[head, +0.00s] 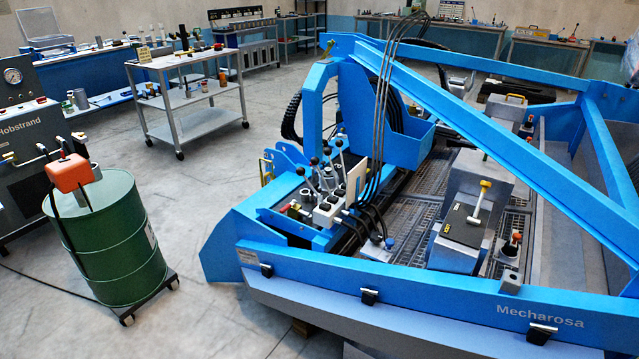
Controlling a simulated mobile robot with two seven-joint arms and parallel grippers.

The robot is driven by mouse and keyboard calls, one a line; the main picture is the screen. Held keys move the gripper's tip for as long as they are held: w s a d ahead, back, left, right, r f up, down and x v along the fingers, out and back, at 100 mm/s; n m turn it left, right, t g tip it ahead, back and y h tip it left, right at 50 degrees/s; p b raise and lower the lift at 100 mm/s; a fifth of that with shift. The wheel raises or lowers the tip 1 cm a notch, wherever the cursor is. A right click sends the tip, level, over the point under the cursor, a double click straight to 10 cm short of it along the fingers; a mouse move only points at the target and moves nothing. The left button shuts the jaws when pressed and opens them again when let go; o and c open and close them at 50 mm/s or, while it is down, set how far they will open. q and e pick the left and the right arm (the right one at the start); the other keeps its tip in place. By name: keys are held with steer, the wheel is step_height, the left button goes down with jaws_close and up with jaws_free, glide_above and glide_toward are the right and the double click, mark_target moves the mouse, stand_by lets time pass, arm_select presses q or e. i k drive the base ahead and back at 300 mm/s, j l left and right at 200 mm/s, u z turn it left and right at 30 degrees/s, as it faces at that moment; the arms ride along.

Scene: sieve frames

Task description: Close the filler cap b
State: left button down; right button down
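I cannot tell for sure which part is filler cap b. A small dark opening with an orange-red part (515,240) stands on the blue machine (420,305), right of a grey box (455,250) with a black top. Whether it is a cap, and open or closed, is too small to tell. A similar small dark and red part (527,124) sits farther back on the machine. A yellow-tipped lever or tool (480,200) rises over the black top of the grey box. Neither of my grippers is in view.
The machine's blue beams (500,130) cross above its deck. Black hoses (383,120) and control levers (325,165) stand at its left. A green drum (105,240) on a wheeled dolly and a grey cart (195,105) stand left, with clear floor between.

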mark_target(317, 185)
steer(key=i+j, duration=1.65)
steer(key=j, duration=0.15)
steer(key=i+j, duration=0.8)
steer(key=j+z, duration=0.05)
steer(key=j, duration=0.05)
